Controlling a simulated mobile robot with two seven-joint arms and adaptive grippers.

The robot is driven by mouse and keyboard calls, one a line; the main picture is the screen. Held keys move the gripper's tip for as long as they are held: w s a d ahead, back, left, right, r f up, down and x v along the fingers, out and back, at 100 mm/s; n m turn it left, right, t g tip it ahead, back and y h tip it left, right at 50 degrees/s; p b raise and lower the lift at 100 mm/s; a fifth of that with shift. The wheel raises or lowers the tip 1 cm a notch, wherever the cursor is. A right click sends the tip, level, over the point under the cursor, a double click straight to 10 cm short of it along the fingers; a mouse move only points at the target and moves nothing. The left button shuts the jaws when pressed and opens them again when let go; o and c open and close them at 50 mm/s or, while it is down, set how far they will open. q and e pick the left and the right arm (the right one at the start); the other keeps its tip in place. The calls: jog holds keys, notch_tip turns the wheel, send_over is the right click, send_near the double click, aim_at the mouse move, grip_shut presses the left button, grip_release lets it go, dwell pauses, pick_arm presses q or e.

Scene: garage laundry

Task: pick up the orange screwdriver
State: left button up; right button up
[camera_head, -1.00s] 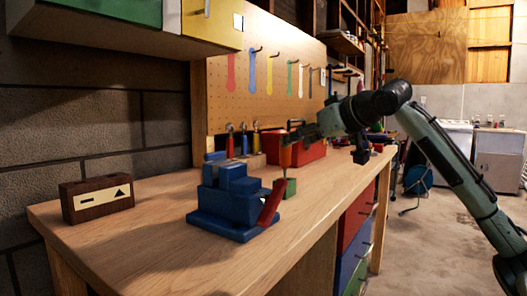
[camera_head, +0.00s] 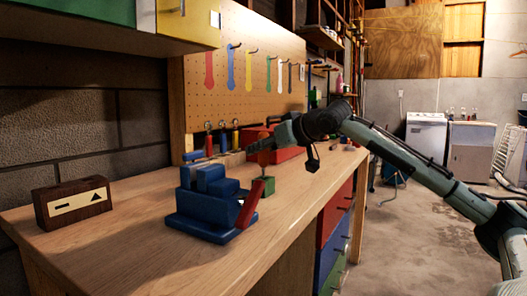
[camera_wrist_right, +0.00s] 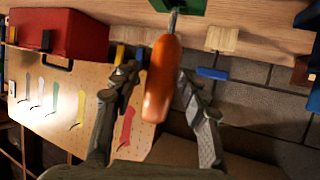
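The orange screwdriver (camera_wrist_right: 161,80) stands between the two fingers of my right gripper (camera_wrist_right: 157,72) in the right wrist view. Its shaft runs into a green block (camera_wrist_right: 180,5). The fingers are apart, with a gap showing on both sides of the handle. In the head view, my right gripper (camera_head: 262,144) is at the orange handle (camera_head: 264,157), just above the green block (camera_head: 268,185) on the workbench, and partly hides it. My left gripper is not in view.
A blue vise (camera_head: 207,205) with a red part stands just left of the green block. A red toolbox (camera_head: 288,150) and several small coloured handles (camera_head: 222,141) are behind. A dark wooden box (camera_head: 73,204) sits at the left. The front bench top (camera_head: 125,255) is clear.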

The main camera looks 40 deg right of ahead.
aim_at(264, 132)
grip_shut()
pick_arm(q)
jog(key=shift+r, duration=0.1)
pick_arm(e)
jog(key=shift+r, duration=0.15)
jog(key=shift+r, duration=0.35)
notch_tip(264, 132, up, 4)
jog(key=shift+f+p, duration=0.1)
jog(key=shift+p, duration=0.7)
pick_arm(q)
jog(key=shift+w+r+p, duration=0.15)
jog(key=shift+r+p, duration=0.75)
jog(key=shift+p, duration=0.4)
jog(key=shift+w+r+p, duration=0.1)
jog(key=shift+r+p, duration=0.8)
jog(key=shift+p, duration=0.4)
pick_arm(e)
jog(key=s+a+r, duration=0.7)
jog(key=a+r, duration=0.1)
jog(key=r, duration=0.4)
jog(key=shift+s+a, duration=0.3)
jog(key=shift+a, duration=0.1)
jog(key=shift+r, duration=0.1)
